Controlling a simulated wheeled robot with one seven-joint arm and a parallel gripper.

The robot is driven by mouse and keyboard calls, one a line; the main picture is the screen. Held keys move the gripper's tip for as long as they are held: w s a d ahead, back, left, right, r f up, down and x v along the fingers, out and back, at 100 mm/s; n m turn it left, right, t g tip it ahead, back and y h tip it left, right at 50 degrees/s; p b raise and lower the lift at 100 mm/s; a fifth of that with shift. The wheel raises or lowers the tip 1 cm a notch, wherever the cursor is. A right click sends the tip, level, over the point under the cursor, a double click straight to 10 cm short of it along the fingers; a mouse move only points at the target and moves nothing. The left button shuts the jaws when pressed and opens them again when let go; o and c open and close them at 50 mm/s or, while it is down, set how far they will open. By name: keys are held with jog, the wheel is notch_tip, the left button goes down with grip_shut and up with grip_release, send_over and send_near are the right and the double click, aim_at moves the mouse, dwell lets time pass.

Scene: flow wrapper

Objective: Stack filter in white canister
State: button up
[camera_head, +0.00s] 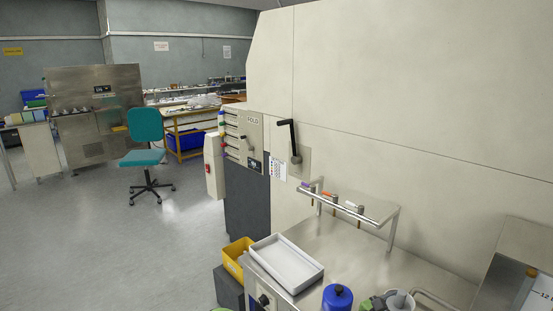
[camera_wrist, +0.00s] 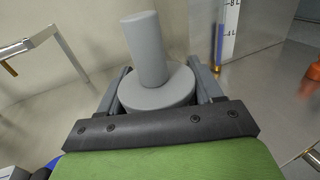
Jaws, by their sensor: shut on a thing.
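In the wrist view, my gripper (camera_wrist: 160,88) is shut on a grey round piece (camera_wrist: 165,97), with one finger on each side. A plain grey cylinder (camera_wrist: 145,50) stands up from this piece, leaning slightly left in the picture. I cannot tell whether the two are one filter or separate parts. In the head view, a pale grey round thing (camera_head: 401,298) shows at the bottom edge beside my green and dark gripper (camera_head: 376,303), cut off by the frame. I cannot make out a separate white canister for certain.
A blue container (camera_head: 337,297) stands on the steel table (camera_head: 350,262), left of my gripper. A white tray (camera_head: 285,262) lies at the table's left end. A raised shelf (camera_head: 350,207) holds small items at the back. A yellow bin (camera_head: 237,257) is beyond the table's left edge.

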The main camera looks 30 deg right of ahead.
jog(key=w+a+f+n+t+p, duration=0.15)
jog(key=w+a+t, duration=0.25)
jog(key=w+a, duration=0.45)
jog(key=w+a+n+t, duration=0.3)
jog(key=w+a, duration=0.2)
jog(key=a, duration=0.6)
jog(key=a+n+t+y, duration=0.1)
jog(key=a+n+t, duration=0.1)
jog(key=a, duration=0.7)
jog(key=w+a+f+n+t+y, duration=0.1)
jog(key=a+t, duration=0.3)
jog(key=a, duration=0.6)
jog(key=shift+w+a+n+y+p, duration=0.3)
jog(key=shift+n+y+p, duration=0.15)
jog(key=shift+n+y, duration=0.35)
